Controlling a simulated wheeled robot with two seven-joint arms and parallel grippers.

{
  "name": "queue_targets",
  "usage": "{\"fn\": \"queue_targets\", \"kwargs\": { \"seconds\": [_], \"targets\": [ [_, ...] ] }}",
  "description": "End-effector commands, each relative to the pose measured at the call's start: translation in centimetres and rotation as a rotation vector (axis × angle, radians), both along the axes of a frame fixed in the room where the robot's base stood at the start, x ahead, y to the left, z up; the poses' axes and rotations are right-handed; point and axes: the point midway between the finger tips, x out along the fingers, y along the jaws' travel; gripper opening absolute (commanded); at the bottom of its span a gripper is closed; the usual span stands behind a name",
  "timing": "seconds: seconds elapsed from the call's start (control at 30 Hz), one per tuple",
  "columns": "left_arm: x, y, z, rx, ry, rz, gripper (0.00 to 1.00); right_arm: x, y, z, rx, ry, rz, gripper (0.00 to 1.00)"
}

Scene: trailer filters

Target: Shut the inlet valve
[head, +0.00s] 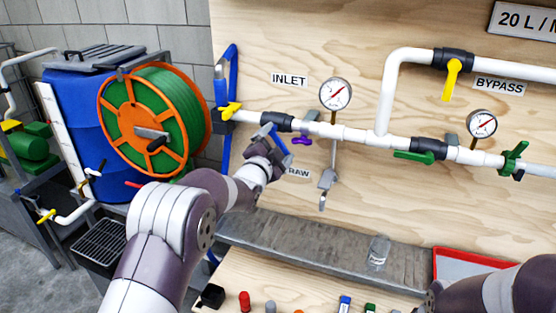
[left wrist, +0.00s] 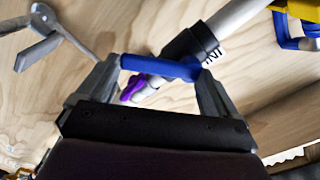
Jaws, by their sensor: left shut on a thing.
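The inlet valve has a black body (head: 277,122) on the white pipe, below and left of the INLET label (head: 289,79). Its blue lever handle (head: 281,145) slants down and right, at an angle to the pipe. My left gripper (head: 273,142) is shut on this handle. In the left wrist view the blue handle (left wrist: 160,67) spans between the two grey fingers of my left gripper (left wrist: 158,80). The black valve body (left wrist: 190,52) is just behind it. My right gripper (head: 432,296) shows only in part at the bottom right; its fingers are not clear.
A purple handle (head: 301,141) sits close right of the valve, with a gauge (head: 335,94) above. A yellow handle (head: 231,111) is to the left. A grey ledge (head: 320,247) runs below, with a clear jar (head: 378,252) on it. A hose reel (head: 153,120) stands left.

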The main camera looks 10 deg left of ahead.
Motion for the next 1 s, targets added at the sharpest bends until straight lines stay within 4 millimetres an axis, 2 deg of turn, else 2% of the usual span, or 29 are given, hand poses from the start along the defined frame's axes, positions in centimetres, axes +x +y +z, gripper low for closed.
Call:
{"fn": "queue_targets", "kwargs": {
  "seconds": [0.03,0.1,0.5,0.73,1.0],
  "targets": [
    [0.0,0.1,-1.0,0.040,-0.010,0.000,0.39,0.0,0.0,-1.7,0.000,0.000,0.000,0.00],
    [0.0,0.3,-1.1,0.105,-0.023,0.000,0.39,0.0,0.0,-2.7,0.000,0.000,0.000,0.00],
    [0.2,1.4,-1.5,0.434,-0.084,0.001,0.39,0.0,0.0,-7.8,0.000,0.000,0.000,0.00],
    [0.3,1.8,-1.4,0.554,-0.107,-0.001,0.39,0.0,0.0,-9.5,0.000,0.000,0.000,0.00],
    [0.4,2.0,-1.2,0.621,-0.120,0.000,0.39,0.0,0.0,-10.2,0.000,0.000,0.000,0.00]
  ]
}}
